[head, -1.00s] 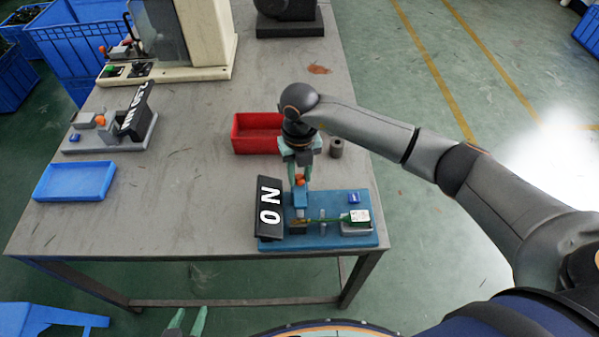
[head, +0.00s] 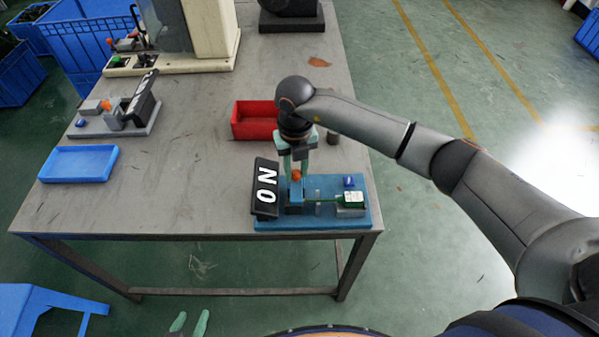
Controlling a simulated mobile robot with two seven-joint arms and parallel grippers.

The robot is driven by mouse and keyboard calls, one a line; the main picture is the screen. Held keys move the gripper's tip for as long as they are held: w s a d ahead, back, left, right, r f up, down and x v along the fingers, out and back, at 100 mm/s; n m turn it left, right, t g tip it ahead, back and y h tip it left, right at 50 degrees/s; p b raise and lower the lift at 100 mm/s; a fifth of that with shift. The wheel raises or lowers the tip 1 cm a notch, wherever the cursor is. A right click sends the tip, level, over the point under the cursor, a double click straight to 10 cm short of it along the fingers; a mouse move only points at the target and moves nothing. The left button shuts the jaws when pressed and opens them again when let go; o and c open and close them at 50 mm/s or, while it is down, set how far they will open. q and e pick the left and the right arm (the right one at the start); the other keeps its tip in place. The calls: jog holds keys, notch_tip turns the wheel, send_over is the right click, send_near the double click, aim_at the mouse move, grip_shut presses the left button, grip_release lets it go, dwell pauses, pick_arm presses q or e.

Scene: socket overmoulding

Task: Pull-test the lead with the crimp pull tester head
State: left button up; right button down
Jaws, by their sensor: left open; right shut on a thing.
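The blue pull tester (head: 280,221) stands at the table's front right corner, with a black panel (head: 265,188) showing the letters N and O on its left. My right gripper (head: 296,170) points down above the block, shut on the orange knob (head: 296,175). The fingers partly hide the knob. The lead's left end at the block is hard to make out. My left gripper (head: 190,323) is open and empty below the front edge.
A blue tray (head: 78,178) and a grey device (head: 115,128) stand at left. The table middle (head: 185,185) is clear.

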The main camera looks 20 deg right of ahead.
jog(key=shift+s+a, duration=0.1)
jog(key=shift+s, duration=0.1)
jog(key=c, duration=0.6)
grip_release()
notch_tip(320, 180, up, 12)
jog(key=shift+r+b, duration=0.25)
jog(key=shift+b, duration=0.4)
